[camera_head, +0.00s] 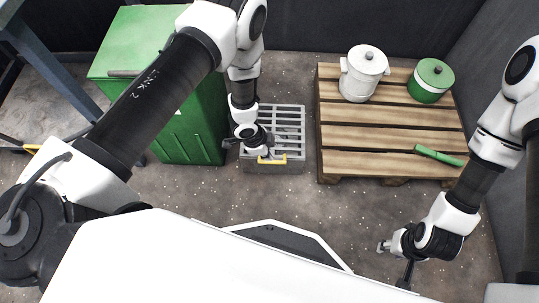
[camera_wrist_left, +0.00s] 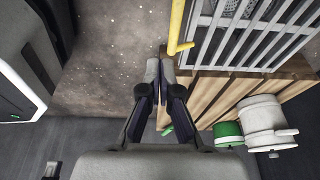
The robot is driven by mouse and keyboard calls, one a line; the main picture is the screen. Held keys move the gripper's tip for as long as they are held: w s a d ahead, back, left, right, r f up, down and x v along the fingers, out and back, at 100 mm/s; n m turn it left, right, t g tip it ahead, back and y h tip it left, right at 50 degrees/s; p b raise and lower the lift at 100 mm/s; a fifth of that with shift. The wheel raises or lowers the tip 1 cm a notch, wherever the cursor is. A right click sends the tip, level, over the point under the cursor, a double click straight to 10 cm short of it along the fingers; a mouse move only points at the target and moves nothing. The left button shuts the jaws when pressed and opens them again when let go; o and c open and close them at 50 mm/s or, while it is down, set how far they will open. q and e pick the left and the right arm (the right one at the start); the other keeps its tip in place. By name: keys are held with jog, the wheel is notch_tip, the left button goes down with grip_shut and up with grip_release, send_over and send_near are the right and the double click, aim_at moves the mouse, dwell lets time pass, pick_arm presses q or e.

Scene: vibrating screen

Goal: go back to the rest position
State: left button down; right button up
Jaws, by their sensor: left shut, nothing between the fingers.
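My left gripper (camera_head: 252,143) is above the near side of a grey slatted screen box (camera_head: 288,122) that has a yellow handle (camera_head: 272,160) on its front. In the left wrist view its two fingers (camera_wrist_left: 161,65) are together with nothing between them, and the yellow handle (camera_wrist_left: 177,28) is close beside the tips. They look apart from it. My right gripper (camera_head: 394,262) hangs low over the floor at the lower right, its fingers spread and empty.
A wooden pallet (camera_head: 385,137) at the right carries a white lidded pot (camera_head: 362,75), a green lidded pot (camera_head: 430,82) and a green bar (camera_head: 438,156). A green cabinet (camera_head: 190,130) stands left of the screen box. The speckled floor (camera_head: 330,215) in front is clear.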

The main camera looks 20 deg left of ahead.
pick_arm(q)
jog(key=p+v, duration=0.1)
jog(key=v, duration=0.5)
jog(key=shift+s, duration=0.45)
jog(key=shift+d+r, duration=0.1)
jog(key=shift+r, duration=0.05)
jog(key=s+a+r+n+g+y, duration=0.15)
jog(key=s+a+n, duration=0.25)
jog(key=s+n, duration=0.4)
jog(key=s+a+r+n+y, duration=0.1)
jog(key=s+a+r+n, duration=0.2)
jog(key=s+a+n, duration=0.5)
notch_tip(320, 180, up, 26)
jog(key=s+d+p, duration=0.1)
jog(key=d+p, duration=0.1)
jog(key=p, duration=2.4)
jog(key=shift+d+m+y, duration=0.35)
jog(key=shift+d+m, duration=0.05)
jog(key=shift+s, duration=0.1)
